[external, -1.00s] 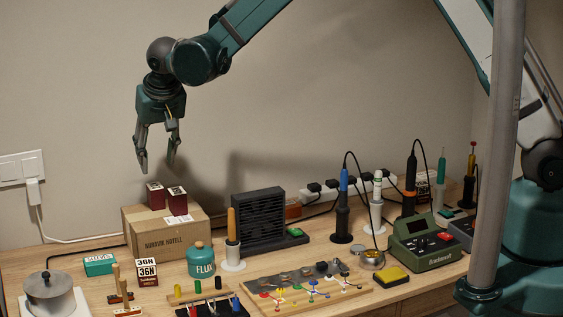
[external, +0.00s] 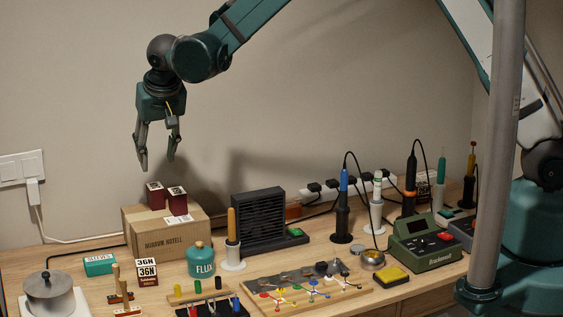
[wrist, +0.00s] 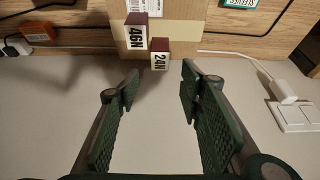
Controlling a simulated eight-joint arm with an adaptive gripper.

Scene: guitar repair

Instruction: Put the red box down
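Two dark red boxes with white label faces stand side by side on top of a cardboard box (external: 165,240). The left red box (external: 155,195) shows in the external view, as does the right red box (external: 177,201). In the wrist view one red box is labelled 46N (wrist: 136,32) and the other is labelled 24N (wrist: 159,54). My gripper (external: 157,168) hangs above the two boxes, fingers pointing down, apart from them. Its fingers are spread with nothing between them; the open fingers also show in the wrist view (wrist: 160,85).
A red-and-white 36N box (external: 147,272) and a teal box (external: 99,264) lie on the bench in front. A teal flux jar (external: 201,260) and a black fan unit (external: 258,220) stand right of the cardboard box. The wall is close behind.

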